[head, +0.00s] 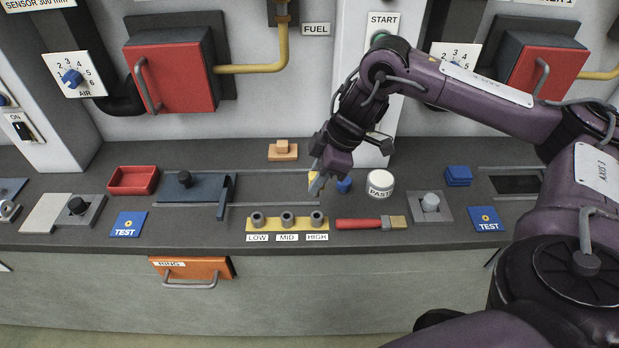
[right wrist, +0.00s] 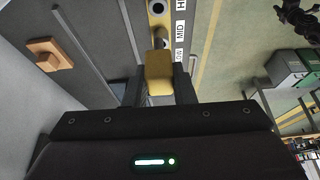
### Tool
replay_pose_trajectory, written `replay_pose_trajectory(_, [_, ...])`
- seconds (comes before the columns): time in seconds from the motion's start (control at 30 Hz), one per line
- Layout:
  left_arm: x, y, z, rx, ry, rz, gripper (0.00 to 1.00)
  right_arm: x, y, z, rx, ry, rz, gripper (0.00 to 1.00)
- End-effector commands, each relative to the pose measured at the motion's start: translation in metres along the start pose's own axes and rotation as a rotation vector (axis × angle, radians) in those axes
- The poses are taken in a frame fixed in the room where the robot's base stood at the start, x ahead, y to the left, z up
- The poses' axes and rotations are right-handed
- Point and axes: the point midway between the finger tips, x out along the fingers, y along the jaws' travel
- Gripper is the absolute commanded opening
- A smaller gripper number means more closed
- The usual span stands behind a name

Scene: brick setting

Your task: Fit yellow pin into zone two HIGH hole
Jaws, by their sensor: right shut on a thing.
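My right gripper (head: 316,184) is shut on the yellow pin (head: 313,181) above the bench, behind the HIGH end of the yellow hole strip (head: 272,225). In the right wrist view the pin (right wrist: 158,72) shows as a yellow block between the fingers; its far end is hidden. The strip carries three grey collared holes labelled LOW, MID and HIGH. The HIGH hole (head: 317,217) is the rightmost and looks empty. The pin is apart from the strip in the head view. My left gripper does not show in the head view.
A red-handled brush (head: 358,224) lies right of the strip. An orange block (head: 283,150) sits behind. A dark slide plate (head: 190,190) lies to the left.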

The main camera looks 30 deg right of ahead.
Motion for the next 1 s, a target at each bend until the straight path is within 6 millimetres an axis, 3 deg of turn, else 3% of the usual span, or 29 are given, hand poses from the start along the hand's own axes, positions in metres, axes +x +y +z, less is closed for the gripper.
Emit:
replay_pose_trajectory(0.4, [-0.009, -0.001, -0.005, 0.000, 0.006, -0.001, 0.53, -0.003, -0.001, -0.001, 0.000, 0.001, -0.001, 0.00])
replay_pose_trajectory(0.7, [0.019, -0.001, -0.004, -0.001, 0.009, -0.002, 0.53, 0.036, -0.001, 0.015, 0.000, 0.001, -0.001, 0.00])
replay_pose_trajectory(1.0, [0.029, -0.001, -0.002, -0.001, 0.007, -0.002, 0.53, 0.053, 0.000, 0.022, -0.001, 0.002, 0.002, 0.00])
